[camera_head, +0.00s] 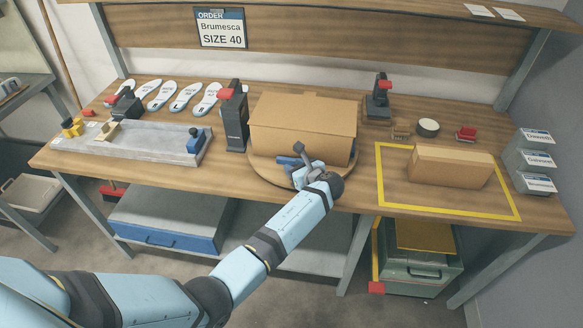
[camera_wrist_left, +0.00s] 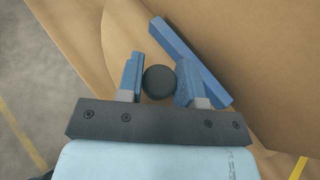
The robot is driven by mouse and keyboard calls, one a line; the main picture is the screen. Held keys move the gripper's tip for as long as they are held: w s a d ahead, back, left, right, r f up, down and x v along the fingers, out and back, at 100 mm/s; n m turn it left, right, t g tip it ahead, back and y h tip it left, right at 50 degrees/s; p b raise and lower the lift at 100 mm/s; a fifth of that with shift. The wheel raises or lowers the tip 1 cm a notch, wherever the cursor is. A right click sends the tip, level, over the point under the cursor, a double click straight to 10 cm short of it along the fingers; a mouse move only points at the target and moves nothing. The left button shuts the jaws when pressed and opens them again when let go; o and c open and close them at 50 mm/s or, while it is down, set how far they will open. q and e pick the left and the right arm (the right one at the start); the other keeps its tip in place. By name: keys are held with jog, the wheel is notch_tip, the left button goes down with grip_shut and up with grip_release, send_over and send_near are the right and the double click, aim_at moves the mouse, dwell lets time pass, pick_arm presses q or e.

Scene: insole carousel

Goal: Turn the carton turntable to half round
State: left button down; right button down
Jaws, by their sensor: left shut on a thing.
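The round wooden turntable (camera_head: 266,172) sits on the workbench with a large closed brown carton (camera_head: 300,130) on it. In the left wrist view, the carton (camera_wrist_left: 285,85) fills the right side and the turntable (camera_wrist_left: 118,22) shows beneath it. My left gripper (camera_head: 303,163) is at the front edge of the turntable. In the left wrist view its blue fingers (camera_wrist_left: 158,84) are on either side of a round black knob (camera_wrist_left: 159,82), shut on it. A blue bar (camera_wrist_left: 190,60) lies beside the knob, near the carton. My right gripper is not in view.
A black post with a red top (camera_head: 234,115) stands close left of the carton. A smaller carton (camera_head: 450,167) lies inside a yellow outline (camera_head: 385,190) on the right. A grey fixture (camera_head: 150,143) and several insoles (camera_head: 185,97) are on the left.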

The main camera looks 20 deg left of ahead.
pick_arm(q)
jog(key=shift+d, duration=0.2)
dwell(0.3)
jog(key=c, duration=0.8)
grip_release()
jog(key=v, duration=0.7)
jog(key=shift+d+b, duration=0.2)
jog(key=shift+b, duration=0.1)
jog(key=shift+s, duration=0.15)
